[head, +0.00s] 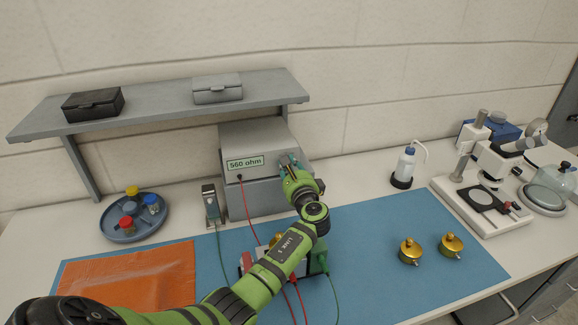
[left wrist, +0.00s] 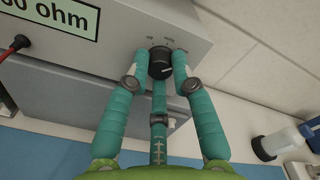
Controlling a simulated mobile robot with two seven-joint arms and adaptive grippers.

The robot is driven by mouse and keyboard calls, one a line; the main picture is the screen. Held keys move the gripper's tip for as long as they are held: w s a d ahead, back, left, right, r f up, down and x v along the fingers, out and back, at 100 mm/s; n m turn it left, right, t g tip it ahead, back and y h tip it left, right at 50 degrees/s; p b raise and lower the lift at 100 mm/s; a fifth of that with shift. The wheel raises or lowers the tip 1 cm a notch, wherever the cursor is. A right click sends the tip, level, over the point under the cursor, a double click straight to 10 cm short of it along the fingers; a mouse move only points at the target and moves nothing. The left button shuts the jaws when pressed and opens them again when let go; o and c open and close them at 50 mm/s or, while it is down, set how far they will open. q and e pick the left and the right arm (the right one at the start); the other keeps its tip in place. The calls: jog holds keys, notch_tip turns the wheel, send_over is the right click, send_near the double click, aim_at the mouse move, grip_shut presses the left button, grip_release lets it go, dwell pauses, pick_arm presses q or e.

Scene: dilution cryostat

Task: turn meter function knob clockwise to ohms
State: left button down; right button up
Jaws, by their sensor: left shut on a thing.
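In the head view my left gripper (head: 289,160) reaches the meter's front right side and hides the knob. A white pointer line shows on the knob's face. My right gripper is not in view.
A red lead (head: 243,196) plugs into the meter's front. Below, a blue mat (head: 380,245) carries two brass pieces at right and an orange sheet (head: 140,272) at left. A wash bottle (head: 405,166) and microscope (head: 483,180) stand at right. A shelf (head: 160,112) hangs above.

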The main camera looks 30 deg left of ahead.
pick_arm(q)
jog(key=shift+r, duration=0.15)
jog(key=c, duration=1.1)
grip_release()
jog(key=shift+o, duration=0.2)
jog(key=v, duration=1.2)
jog(key=shift+d+f, duration=0.1)
jog(key=shift+f, duration=0.1)
